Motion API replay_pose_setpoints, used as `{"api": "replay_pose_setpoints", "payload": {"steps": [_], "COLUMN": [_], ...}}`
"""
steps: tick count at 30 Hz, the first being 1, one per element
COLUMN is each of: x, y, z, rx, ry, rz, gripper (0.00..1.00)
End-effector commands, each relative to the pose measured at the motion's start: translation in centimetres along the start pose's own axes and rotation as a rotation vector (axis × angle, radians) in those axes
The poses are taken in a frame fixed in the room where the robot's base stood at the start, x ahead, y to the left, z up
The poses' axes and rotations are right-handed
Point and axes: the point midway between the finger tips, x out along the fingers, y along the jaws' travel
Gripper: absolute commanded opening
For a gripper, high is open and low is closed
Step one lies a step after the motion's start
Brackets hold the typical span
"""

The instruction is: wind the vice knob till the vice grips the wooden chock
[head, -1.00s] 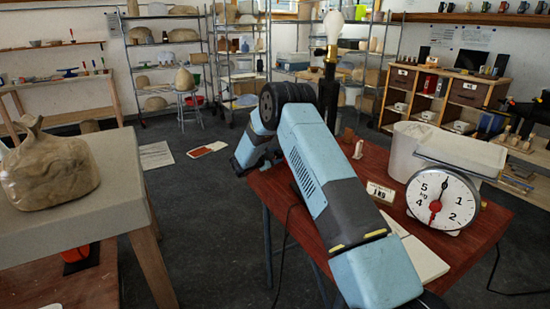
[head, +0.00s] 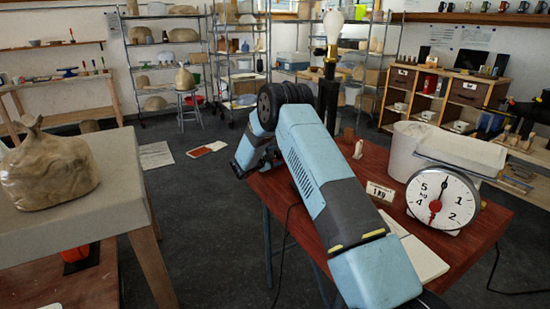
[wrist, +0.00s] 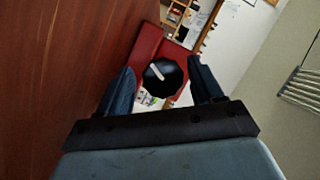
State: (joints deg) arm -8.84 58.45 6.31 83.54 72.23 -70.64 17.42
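In the wrist view a round black knob (wrist: 163,77) with a white mark on its face sits against a red vice body (wrist: 147,42). My gripper (wrist: 162,68) is open, with one dark finger to the left of the knob and the other to its right. A gap shows between the knob and the right finger; the left finger is close to it, and I cannot tell if it touches. In the head view my gripper (head: 248,156) is at the table's left edge, partly hidden by my arm. The vice is not visible there, and I cannot make out the wooden chock in either view.
The red-brown table (head: 480,240) holds a dial scale (head: 443,198), a white bin (head: 404,152), a 1 kg card (head: 380,192) and a lamp with a bulb (head: 333,25). A grey-topped table (head: 110,170) with a bag stands left.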

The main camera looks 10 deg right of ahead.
Motion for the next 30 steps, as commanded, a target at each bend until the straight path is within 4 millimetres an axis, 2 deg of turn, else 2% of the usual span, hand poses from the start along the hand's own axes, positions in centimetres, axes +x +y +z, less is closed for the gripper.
{"api": "replay_pose_setpoints", "payload": {"steps": [8, 13, 30], "x": [-0.1, -1.2, -11.4], "y": [-0.1, -0.1, 0.0], "z": [0.0, 0.1, 0.1], "rx": [0.001, 0.000, -0.001], "ry": [-0.001, -0.003, -0.002], "rz": [-0.001, -0.001, -0.001], "gripper": [0.71, 0.71, 0.71]}}
